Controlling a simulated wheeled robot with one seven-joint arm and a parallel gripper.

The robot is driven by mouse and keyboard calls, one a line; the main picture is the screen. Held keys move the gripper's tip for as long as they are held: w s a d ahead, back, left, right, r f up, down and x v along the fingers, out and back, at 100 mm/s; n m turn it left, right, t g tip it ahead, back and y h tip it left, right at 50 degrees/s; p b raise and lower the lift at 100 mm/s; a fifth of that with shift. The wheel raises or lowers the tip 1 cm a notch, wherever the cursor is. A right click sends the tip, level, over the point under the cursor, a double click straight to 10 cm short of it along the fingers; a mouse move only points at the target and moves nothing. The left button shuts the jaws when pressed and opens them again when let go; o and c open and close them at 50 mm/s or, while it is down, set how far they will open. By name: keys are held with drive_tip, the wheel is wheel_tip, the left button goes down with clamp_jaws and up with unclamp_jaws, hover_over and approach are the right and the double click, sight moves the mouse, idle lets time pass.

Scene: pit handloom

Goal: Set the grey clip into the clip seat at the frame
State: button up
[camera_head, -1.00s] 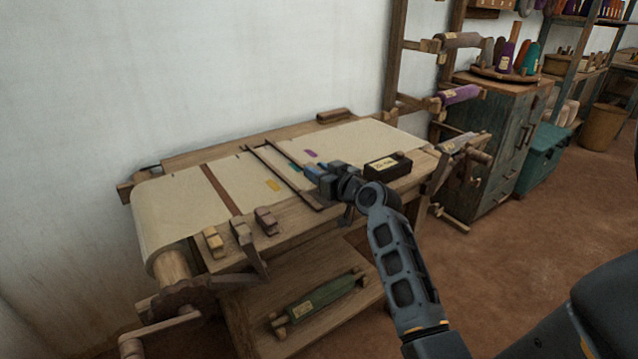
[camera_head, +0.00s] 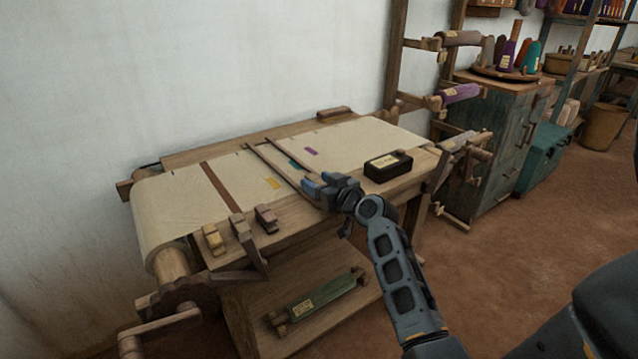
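Three small clip-like blocks sit along the loom's front edge: a tan one (camera_head: 213,239), a grey-brown one (camera_head: 240,228) and a dark brown one (camera_head: 266,218). The grey-brown one looks closest to a grey clip, but I cannot be sure. My gripper (camera_head: 320,184) is over the front edge of the loom frame, right of these blocks, by the near ends of two dark bars (camera_head: 265,163) across the cloth. Its two blue-tipped fingers look apart, with nothing clearly visible between them. I cannot make out the clip seat for certain; my gripper may hide part of the frame there.
A dark labelled box (camera_head: 388,166) stands on the loom just right of my gripper. Pale cloth (camera_head: 180,205) covers the loom top. A green labelled roll (camera_head: 322,296) lies on the shelf below. A crank (camera_head: 160,328) juts out at lower left. Floor is clear at right.

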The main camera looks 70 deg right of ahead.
drive_tip(key=shift+r+p, duration=0.25)
drive_tip(key=shift+p, duration=0.1)
drive_tip(key=b+v, duration=0.1)
drive_tip(key=v, duration=1.1)
drive_tip(key=shift+b, duration=0.4)
drive_tip(key=s+a+f+n+y, duration=0.15)
drive_tip(key=a+f, duration=0.25)
drive_tip(key=a, duration=0.6)
drive_tip(key=s+a+f+m+y, duration=0.1)
drive_tip(key=s+a+f, duration=0.15)
drive_tip(key=a, duration=0.85)
drive_tip(key=s+a+r+n+y, duration=0.2)
drive_tip(key=s+a+r+y, duration=0.1)
drive_tip(key=s+a, duration=0.4)
drive_tip(key=s+a+r+n+t+y, duration=0.1)
drive_tip(key=s+a+r+n+y, duration=0.2)
drive_tip(key=s+a, duration=0.4)
drive_tip(key=shift+s+a+r+n, duration=0.15)
drive_tip(key=shift+a+r+n, duration=0.25)
drive_tip(key=shift+a, duration=0.6)
